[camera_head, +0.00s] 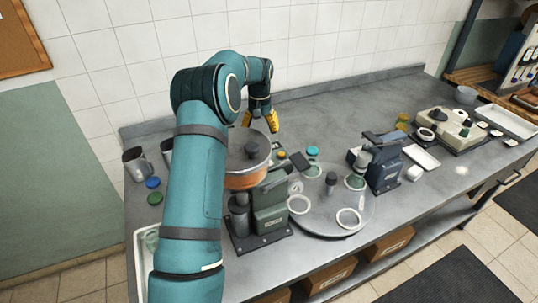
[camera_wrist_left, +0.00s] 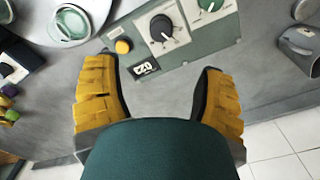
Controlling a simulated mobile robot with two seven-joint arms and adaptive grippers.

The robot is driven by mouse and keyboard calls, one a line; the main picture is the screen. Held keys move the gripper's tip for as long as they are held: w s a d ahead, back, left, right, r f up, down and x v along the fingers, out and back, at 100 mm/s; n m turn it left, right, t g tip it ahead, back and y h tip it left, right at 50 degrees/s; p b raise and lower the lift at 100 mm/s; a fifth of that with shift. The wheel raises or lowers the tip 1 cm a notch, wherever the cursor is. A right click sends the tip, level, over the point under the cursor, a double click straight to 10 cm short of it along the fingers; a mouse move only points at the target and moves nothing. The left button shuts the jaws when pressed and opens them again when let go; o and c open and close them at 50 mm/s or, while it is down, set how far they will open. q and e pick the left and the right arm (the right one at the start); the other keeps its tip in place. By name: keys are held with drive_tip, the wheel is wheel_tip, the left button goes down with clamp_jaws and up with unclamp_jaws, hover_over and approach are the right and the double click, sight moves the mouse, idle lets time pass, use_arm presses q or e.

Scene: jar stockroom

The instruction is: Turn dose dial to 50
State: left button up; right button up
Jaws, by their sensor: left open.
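My left gripper (camera_head: 261,119) is open and empty behind the filling machine (camera_head: 268,208), which has a lidded copper pot on top. In the left wrist view its yellow fingers (camera_wrist_left: 158,75) are spread below the machine's grey-green panel. The panel has a black dial (camera_wrist_left: 162,27) on a white scale plate, a green dial (camera_wrist_left: 211,5), a yellow button (camera_wrist_left: 123,46) and a small black display (camera_wrist_left: 144,69). The display appears upside down and seems to read 20. The black dial lies ahead of the fingers, not touched. I cannot read its scale. The head view hides these dials.
A round turntable (camera_head: 335,222) with several jars and rings stands right of the machine. A blue-grey machine (camera_head: 384,165) is beyond it. Metal mugs (camera_head: 137,163) and coloured lids (camera_head: 153,183) sit at the left. The back wall is close behind the counter.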

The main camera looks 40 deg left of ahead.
use_arm(q)
wheel_tip(320, 180, down, 13)
drive_tip(key=shift+s+a+f, duration=0.1)
drive_tip(key=shift+f, duration=0.1)
idle(0.3)
drive_tip(key=c, duration=1.2)
